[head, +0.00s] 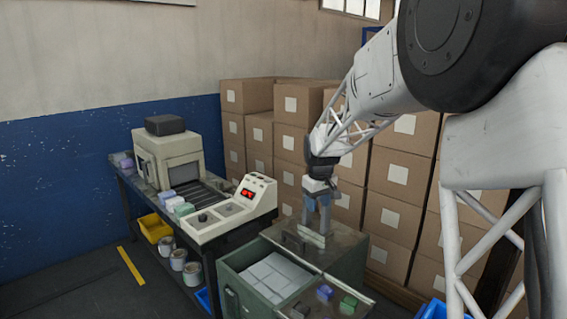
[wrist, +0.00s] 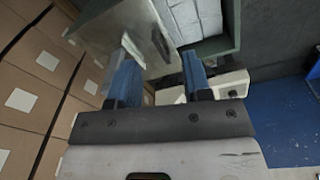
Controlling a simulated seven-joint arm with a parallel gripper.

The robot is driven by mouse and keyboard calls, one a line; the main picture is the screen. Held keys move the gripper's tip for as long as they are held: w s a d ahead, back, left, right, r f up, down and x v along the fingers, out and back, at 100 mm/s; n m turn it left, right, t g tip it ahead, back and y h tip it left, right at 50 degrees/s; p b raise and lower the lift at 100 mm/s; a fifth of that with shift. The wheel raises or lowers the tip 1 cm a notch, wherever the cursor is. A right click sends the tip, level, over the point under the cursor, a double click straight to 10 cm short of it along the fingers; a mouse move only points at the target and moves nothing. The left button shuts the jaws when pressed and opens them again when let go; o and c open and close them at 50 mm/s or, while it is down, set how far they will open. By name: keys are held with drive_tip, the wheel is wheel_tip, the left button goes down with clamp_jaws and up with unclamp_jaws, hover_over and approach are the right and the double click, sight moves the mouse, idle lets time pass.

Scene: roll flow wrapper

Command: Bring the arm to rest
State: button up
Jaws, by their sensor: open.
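My gripper (head: 316,226) points down over the top of the green cabinet (head: 345,256) in the head view. In the wrist view its two blue-grey fingers (wrist: 160,60) stand apart with a gap between them. A small pale block (head: 311,238) shows at the fingertips in the head view; I cannot tell whether a finger touches it. My white arm (head: 375,75) reaches in from the upper right.
An open drawer (head: 240,292) holding white packs (head: 270,272) juts out at the front. A wrapping machine (head: 168,157) and control panel (head: 238,205) stand on the bench at left. Stacked cartons (head: 395,205) rise close behind the arm. Purple and green blocks lie at the front right.

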drive_tip(key=s+d+r+m, duration=0.1)
drive_tip(key=s+d+r, duration=0.1)
drive_tip(key=s, duration=1)
drive_tip(key=s+d+r+m+t, duration=0.1)
drive_tip(key=s+d+r+m, duration=0.15)
drive_tip(key=s, duration=0.95)
drive_tip(key=s+d+r+m, duration=0.1)
drive_tip(key=s+d+r, duration=0.15)
drive_tip(key=s, duration=0.85)
drive_tip(key=s+f+m, duration=0.1)
drive_tip(key=s+f, duration=0.2)
drive_tip(key=s, duration=1.1)
drive_tip(key=shift+d+f+m+t, duration=0.35)
drive_tip(key=shift+f+t, duration=0.05)
